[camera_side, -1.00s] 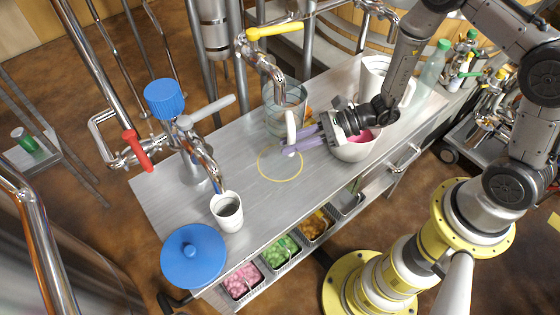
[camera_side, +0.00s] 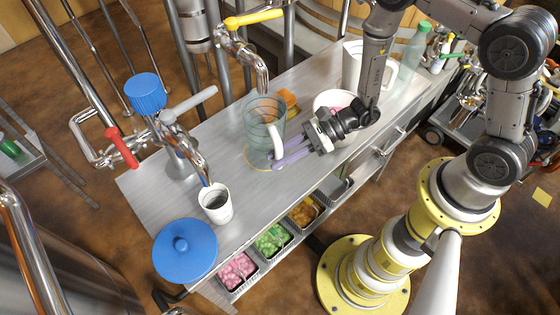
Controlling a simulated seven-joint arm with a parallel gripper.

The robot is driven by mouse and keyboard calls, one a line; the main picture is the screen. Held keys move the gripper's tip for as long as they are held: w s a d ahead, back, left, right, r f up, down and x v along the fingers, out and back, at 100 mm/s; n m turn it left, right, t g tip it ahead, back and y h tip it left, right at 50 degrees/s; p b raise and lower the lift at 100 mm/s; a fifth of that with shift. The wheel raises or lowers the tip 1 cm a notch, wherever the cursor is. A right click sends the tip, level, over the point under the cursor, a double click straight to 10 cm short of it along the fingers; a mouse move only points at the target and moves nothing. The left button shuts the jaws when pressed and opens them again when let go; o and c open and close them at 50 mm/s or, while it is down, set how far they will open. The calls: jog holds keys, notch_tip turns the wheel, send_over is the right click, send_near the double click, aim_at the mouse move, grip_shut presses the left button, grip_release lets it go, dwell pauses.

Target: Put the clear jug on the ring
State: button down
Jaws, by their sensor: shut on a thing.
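The clear jug (camera_side: 262,112) is upright over the yellow ring (camera_side: 248,166) on the steel counter. Only part of the ring's outline shows around the jug's base; I cannot tell whether the base touches the counter or is slightly above it. The jug's white handle (camera_side: 279,139) faces my gripper. My gripper (camera_side: 280,160) reaches in from the right, its purple fingers shut on the handle.
A white cup (camera_side: 215,203) with dark contents and a blue lid (camera_side: 185,250) are at the front left. Taps with red and yellow (camera_side: 250,18) handles stand behind. A bowl (camera_side: 330,99), white pitcher (camera_side: 352,65) and green-capped bottle (camera_side: 412,50) are at right.

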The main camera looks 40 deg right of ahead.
jog(key=shift+f, duration=1.55)
jog(key=c, duration=0.7)
grip_release()
jog(key=shift+c, duration=0.2)
